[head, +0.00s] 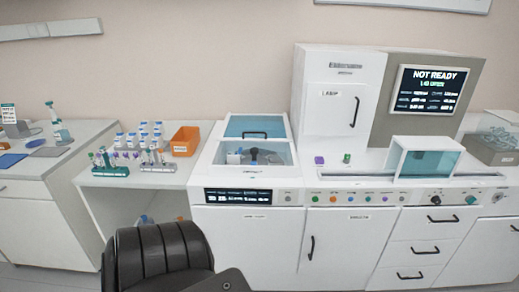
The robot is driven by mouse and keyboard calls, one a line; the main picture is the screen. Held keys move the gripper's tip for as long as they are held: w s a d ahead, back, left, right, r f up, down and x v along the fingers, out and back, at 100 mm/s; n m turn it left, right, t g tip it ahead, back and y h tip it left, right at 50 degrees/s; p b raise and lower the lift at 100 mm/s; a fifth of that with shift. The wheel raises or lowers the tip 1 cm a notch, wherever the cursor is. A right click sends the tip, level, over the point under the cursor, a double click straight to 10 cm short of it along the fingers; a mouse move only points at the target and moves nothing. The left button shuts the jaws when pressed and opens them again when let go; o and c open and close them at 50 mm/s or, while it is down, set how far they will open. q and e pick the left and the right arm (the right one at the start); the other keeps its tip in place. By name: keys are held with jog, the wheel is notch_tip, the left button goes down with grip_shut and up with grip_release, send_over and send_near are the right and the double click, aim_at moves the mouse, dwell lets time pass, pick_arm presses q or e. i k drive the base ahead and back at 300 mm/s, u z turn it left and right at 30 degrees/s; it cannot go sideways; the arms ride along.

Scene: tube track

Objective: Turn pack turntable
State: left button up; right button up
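A pack turntable (254,155) appears to sit in the open-topped well at the front of the white machine (246,226). I see a dark hub and pale parts around it; small details are too small to tell. A teal lid panel (247,126) with a black handle is behind the well. Neither of my grippers is in view, so nothing is seen touching the turntable.
An analyzer with a NOT READY screen (430,89) stands to the right. A teal-windowed cover (427,162) rises from its deck. On the left bench are tube racks (110,171), several white bottles (143,134) and an orange bin (185,141).

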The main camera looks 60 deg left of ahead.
aim_at(254, 158)
jog(key=z, duration=0.1)
jog(key=i, duration=0.95)
jog(key=u, duration=0.6)
jog(key=i, duration=0.8)
jog(key=u, duration=0.85)
